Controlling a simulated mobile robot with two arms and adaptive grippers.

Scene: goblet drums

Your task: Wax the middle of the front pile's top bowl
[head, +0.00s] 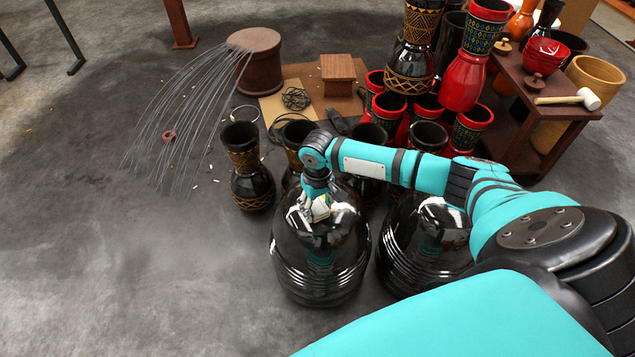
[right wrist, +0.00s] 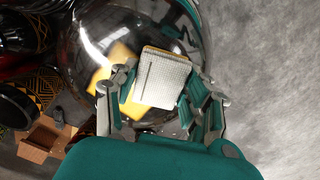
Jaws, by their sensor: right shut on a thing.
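The top bowl (head: 318,270) of the front pile is glossy black and lies upside down on stacked rims. It fills the upper middle of the right wrist view (right wrist: 95,28). My right gripper (head: 312,203) is over the bowl's upper part and is shut on a small pad (right wrist: 160,78). The pad has a pale woven face and yellow edges. A yellow patch beside it looks like its reflection in the bowl. I cannot tell whether the pad touches the bowl. My left gripper is not in view.
A second black bowl pile (head: 425,245) stands close on the right, below my right arm. Goblet drums (head: 252,165) stand just behind. A red-brown shelf (head: 545,100) holds a mallet (head: 570,98). The floor at left is largely clear, apart from wires (head: 190,110) fanning from a round stool (head: 258,65).

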